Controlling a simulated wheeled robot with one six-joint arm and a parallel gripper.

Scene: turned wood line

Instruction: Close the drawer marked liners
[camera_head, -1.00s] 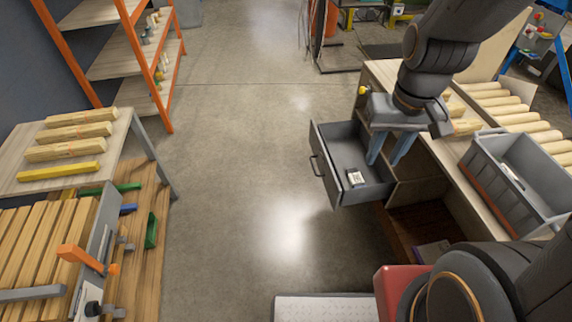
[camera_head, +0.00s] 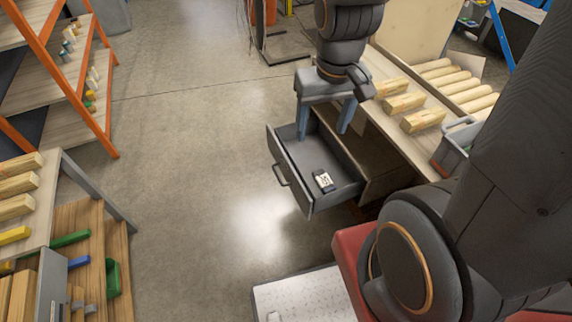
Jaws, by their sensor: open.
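The grey drawer (camera_head: 297,175) is pulled out of the wooden bench and stands open over the floor. Its front panel with a dark handle (camera_head: 280,174) faces left. A small white item with dark marks (camera_head: 324,180) lies inside the drawer; I cannot read it, and no liners label shows. My gripper (camera_head: 325,132) is open and points down. Its two blue-grey fingers show over the far part of the drawer, apart from each other, with nothing between them. I cannot tell whether a finger touches the drawer's wall.
The bench top (camera_head: 392,120) carries several wooden blanks and a grey bin (camera_head: 456,147) at right. An orange-framed shelf (camera_head: 75,75) and a table with wood blanks (camera_head: 62,200) stand at left. The concrete floor (camera_head: 190,130) between is clear.

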